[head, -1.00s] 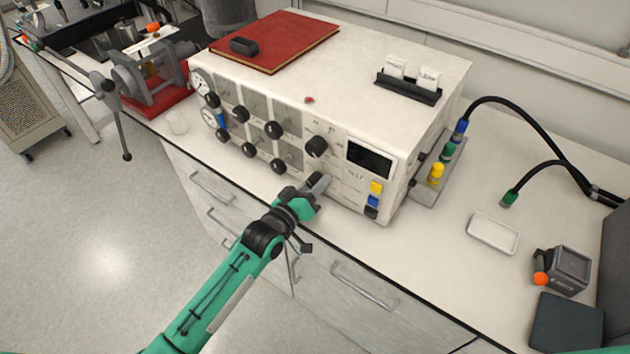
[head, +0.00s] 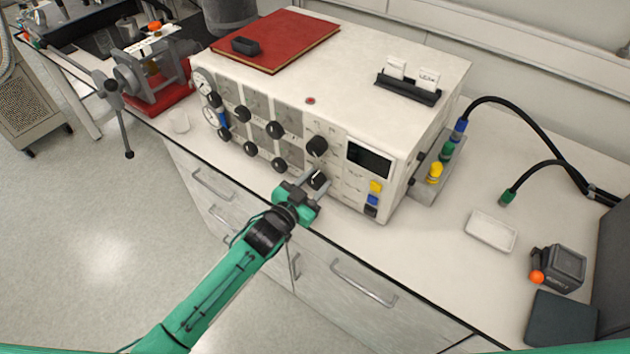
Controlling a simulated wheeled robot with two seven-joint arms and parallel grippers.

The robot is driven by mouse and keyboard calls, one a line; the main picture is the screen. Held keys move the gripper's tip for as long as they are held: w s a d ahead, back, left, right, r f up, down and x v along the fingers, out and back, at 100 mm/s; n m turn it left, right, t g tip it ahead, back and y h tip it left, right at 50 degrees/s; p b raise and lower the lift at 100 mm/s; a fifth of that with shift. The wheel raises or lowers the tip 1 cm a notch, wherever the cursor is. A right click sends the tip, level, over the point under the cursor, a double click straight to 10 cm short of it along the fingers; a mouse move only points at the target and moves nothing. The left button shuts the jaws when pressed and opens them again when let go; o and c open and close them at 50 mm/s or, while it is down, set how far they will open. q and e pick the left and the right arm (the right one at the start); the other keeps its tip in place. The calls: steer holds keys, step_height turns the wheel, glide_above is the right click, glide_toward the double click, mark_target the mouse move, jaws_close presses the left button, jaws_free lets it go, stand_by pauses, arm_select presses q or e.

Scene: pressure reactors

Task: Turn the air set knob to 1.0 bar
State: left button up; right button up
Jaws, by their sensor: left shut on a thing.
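The white reactor cabinet (head: 400,75) stands on the bench, its front panel bearing dials and several black knobs. My left gripper (head: 314,182) reaches up from below to the lower right part of this panel. Its fingers are shut on a small black knob (head: 318,179), one finger on each side, and partly hide it. Another, larger black knob (head: 316,146) sits just above, clear of the gripper. The panel labels are too small to read, so I cannot tell which knob is the air set one or its setting. My right gripper is out of view.
Right of the knobs are a dark display (head: 369,158) and yellow, blue and black buttons. A red folder (head: 290,38) and a card holder (head: 408,88) lie on the cabinet. A white tray (head: 491,231) lies on the bench at right. The bench edge runs under my left arm.

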arm_select(q)
steer(key=shift+f+m, duration=0.1)
steer(key=shift+m, duration=0.5)
steer(key=o, duration=1)
steer(key=b+v, duration=0.2)
steer(key=v, duration=1.2)
steer(key=shift+b, duration=0.35)
